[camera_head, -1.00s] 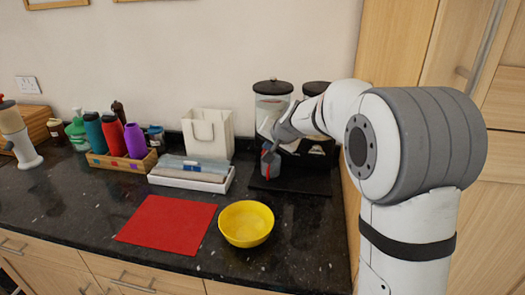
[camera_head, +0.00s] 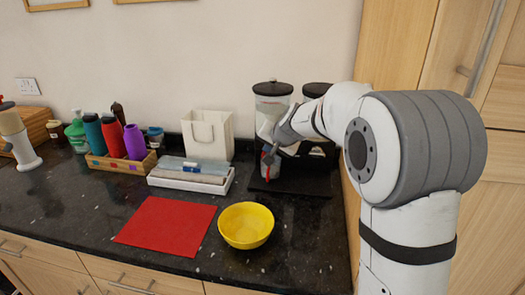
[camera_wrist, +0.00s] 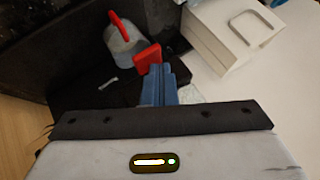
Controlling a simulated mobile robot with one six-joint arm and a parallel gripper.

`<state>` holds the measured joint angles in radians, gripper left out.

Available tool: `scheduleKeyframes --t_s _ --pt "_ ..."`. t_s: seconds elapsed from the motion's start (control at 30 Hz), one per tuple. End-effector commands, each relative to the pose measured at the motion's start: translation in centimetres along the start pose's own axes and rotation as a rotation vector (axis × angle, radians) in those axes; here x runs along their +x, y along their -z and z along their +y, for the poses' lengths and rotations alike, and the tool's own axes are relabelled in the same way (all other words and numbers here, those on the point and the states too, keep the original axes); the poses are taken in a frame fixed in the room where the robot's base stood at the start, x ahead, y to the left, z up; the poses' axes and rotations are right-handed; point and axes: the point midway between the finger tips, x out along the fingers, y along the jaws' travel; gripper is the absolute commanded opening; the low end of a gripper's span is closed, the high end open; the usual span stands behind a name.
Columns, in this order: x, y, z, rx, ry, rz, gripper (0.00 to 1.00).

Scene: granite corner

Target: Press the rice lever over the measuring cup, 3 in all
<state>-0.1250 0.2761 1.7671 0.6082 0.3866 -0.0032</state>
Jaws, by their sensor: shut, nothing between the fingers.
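Two clear dispensers with black lids stand on a black base at the back right of the counter: the left one (camera_head: 272,106) and the right one (camera_head: 317,90), which is partly hidden by my arm. My gripper (camera_head: 270,152) is shut and empty, low in front of the left dispenser. In the wrist view its blue fingers (camera_wrist: 158,84) are together, with their tips right at a red lever-like block (camera_wrist: 148,58); I cannot tell whether they touch. A greyish cup with a red handle (camera_wrist: 122,42), probably the measuring cup, lies just beyond. Its contents are unclear.
A yellow bowl (camera_head: 246,225) and a red mat (camera_head: 166,224) lie in front. A tall wooden cabinet (camera_head: 400,50) bounds the right.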

Motion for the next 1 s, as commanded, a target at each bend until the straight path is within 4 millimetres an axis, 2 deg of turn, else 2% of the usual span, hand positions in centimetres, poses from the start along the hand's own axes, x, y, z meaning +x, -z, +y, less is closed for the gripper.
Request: scheduleKeyframes --t_s 0.33,0.77,1.0 --pt "-1.5 1.1 -1.1 -0.001 0.0 0.0 0.0" --pt "-1.7 1.2 -1.3 -0.001 0.0 0.0 0.0" --pt "-3.2 2.3 -2.4 0.0 0.001 0.001 0.0"
